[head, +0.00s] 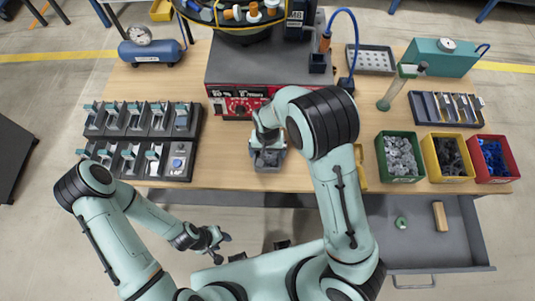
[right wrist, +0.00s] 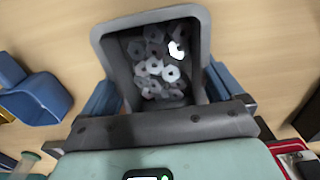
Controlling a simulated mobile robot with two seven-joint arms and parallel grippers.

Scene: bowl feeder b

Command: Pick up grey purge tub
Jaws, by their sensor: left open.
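The grey purge tub (head: 267,160) is near the front edge of the table, in front of the feeder. In the right wrist view the tub (right wrist: 204,30) is open-topped and holds several grey hex nuts. My right gripper (right wrist: 160,90) has one blue-padded finger along each side of the tub, and both look in contact with its walls. In the head view my right gripper (head: 268,143) partly hides the tub. I cannot tell whether the tub is clear of the table. My left gripper (head: 212,240) is open and empty, low in front of the table.
The feeder's grey base (head: 225,65) stands behind the tub. Left are racks (head: 140,120) of small parts. Right are green (head: 402,178), yellow (head: 455,178) and red (head: 508,178) bins. An open drawer (head: 420,245) juts out below. Bare wood lies left of the tub.

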